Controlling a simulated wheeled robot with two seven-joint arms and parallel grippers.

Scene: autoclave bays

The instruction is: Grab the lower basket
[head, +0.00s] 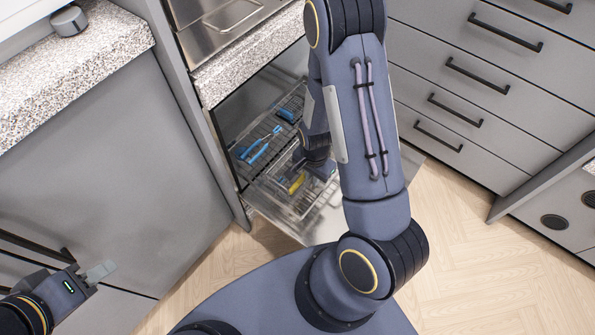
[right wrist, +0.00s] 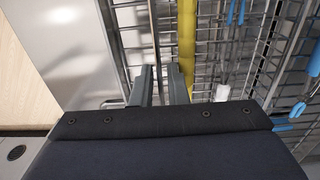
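Wire basketwork (head: 258,158) shows in the low open bay, with blue-handled tools (head: 262,146) and a yellow item (head: 296,183) in or on it. I cannot tell whether it is one basket or two at different heights. My right gripper (head: 322,168) is at its front right part, partly hidden by my arm. In the right wrist view, the right gripper's fingers (right wrist: 160,72) stand apart over the wires (right wrist: 212,60), with a thin wire showing between them. The yellow item (right wrist: 187,45) is just right of them. My left gripper (head: 100,271) is far left, away from the basket; its finger gap is unclear.
A steel panel (head: 326,219) lies low in front of the bay. Grey drawers (head: 480,75) stand at the right and a speckled counter (head: 75,75) at the left. Wooden floor (head: 480,230) is clear at the right.

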